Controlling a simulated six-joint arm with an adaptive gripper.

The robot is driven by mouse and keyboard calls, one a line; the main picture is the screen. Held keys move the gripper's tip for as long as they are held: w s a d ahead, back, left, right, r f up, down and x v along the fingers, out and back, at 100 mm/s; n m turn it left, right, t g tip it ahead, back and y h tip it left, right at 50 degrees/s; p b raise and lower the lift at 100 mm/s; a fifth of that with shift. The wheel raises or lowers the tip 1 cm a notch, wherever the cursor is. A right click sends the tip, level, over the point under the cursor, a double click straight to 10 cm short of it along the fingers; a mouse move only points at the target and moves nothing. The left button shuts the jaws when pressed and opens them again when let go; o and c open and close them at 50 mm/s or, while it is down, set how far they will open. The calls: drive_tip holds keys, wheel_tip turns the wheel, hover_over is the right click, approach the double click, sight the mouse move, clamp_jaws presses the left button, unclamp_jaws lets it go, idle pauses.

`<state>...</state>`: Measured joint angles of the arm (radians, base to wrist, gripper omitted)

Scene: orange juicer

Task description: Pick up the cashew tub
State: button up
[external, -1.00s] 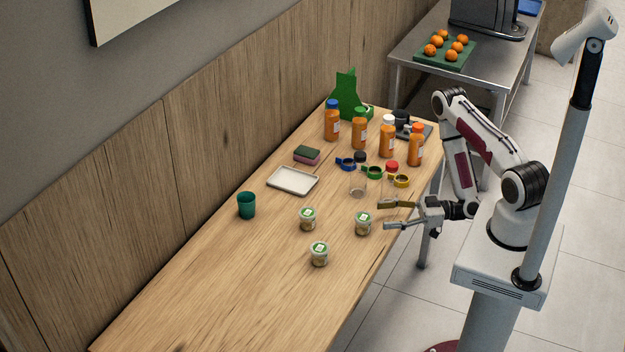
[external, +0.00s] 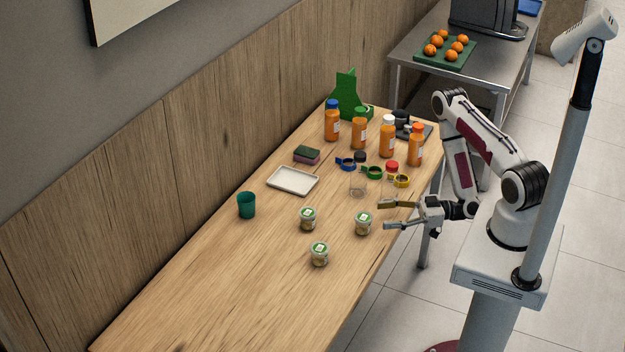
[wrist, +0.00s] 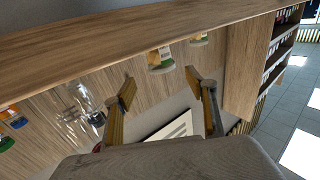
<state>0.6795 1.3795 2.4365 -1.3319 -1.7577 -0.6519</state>
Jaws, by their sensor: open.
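Three small clear tubs with green-and-white lids stand on the wooden table: one at the right (external: 363,223), one at the left (external: 308,219) and one nearer the front (external: 319,254). I cannot read their labels to tell which holds cashews. My gripper (external: 388,215) is open and empty at the table's right edge, apart from the tubs and just right of the right one. In the wrist view, my open fingers (wrist: 168,90) show with one tub (wrist: 161,58) between and beyond them; another tub (wrist: 198,40) is farther off.
Clear bottles (external: 358,182) and coloured rings (external: 372,172) stand close behind my gripper, with orange juice bottles (external: 387,140) farther back. The front of the table is clear.

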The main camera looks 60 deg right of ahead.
sight(308, 219)
drive_tip(key=shift+o, duration=0.3)
